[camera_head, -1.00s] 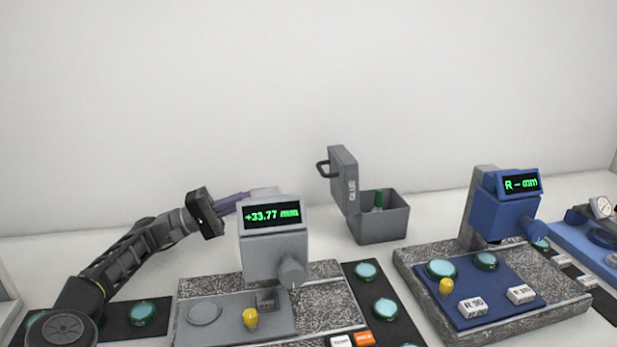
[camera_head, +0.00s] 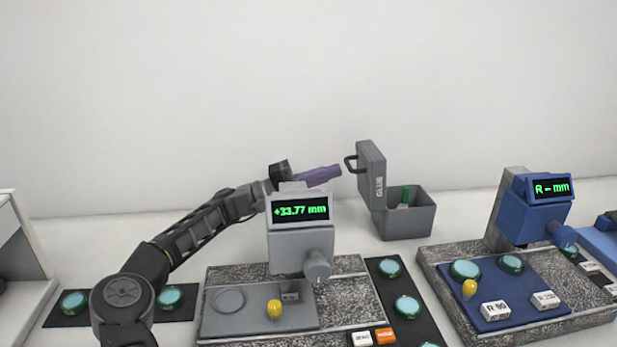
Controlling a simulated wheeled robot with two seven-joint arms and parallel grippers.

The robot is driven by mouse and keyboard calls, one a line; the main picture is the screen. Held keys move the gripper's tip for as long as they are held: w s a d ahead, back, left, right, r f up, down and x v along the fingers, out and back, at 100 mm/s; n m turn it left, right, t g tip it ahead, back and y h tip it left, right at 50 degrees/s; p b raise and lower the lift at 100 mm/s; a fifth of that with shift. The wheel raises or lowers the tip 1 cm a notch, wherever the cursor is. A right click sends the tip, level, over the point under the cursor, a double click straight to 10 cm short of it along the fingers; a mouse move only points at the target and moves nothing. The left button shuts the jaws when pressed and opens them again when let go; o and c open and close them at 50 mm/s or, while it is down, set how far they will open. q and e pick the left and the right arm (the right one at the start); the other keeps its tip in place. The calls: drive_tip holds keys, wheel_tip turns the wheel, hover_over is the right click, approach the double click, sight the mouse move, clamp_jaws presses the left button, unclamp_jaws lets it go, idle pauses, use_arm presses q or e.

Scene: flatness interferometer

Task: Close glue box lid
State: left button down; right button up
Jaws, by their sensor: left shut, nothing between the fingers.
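The grey glue box (camera_head: 408,222) stands at the back of the table, right of the grey instrument. Its lid (camera_head: 371,175), lettered GLUE, stands upright on the box's left side, so the box is open. A dark handle (camera_head: 350,163) sticks out to the left from the lid. A green item (camera_head: 405,195) shows inside the box. My left gripper (camera_head: 338,172), with purple fingers, is shut and empty. It reaches over behind the grey instrument and points at the lid, with its tips just left of the handle. I cannot tell the gap in depth. My right gripper is not in view.
The grey instrument (camera_head: 300,240) with its +33.77 mm display stands in front of my left arm. A blue instrument (camera_head: 530,215) stands on a granite base to the right. Dark pads with teal discs (camera_head: 389,267) lie between them. The table behind the box is clear.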

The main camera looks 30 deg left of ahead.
use_arm(q)
drive_tip(key=shift+w+d+r, duration=0.15)
drive_tip(key=shift+w+d, duration=0.2)
drive_tip(key=shift+d, duration=0.1)
drive_tip(key=shift+r, duration=0.1)
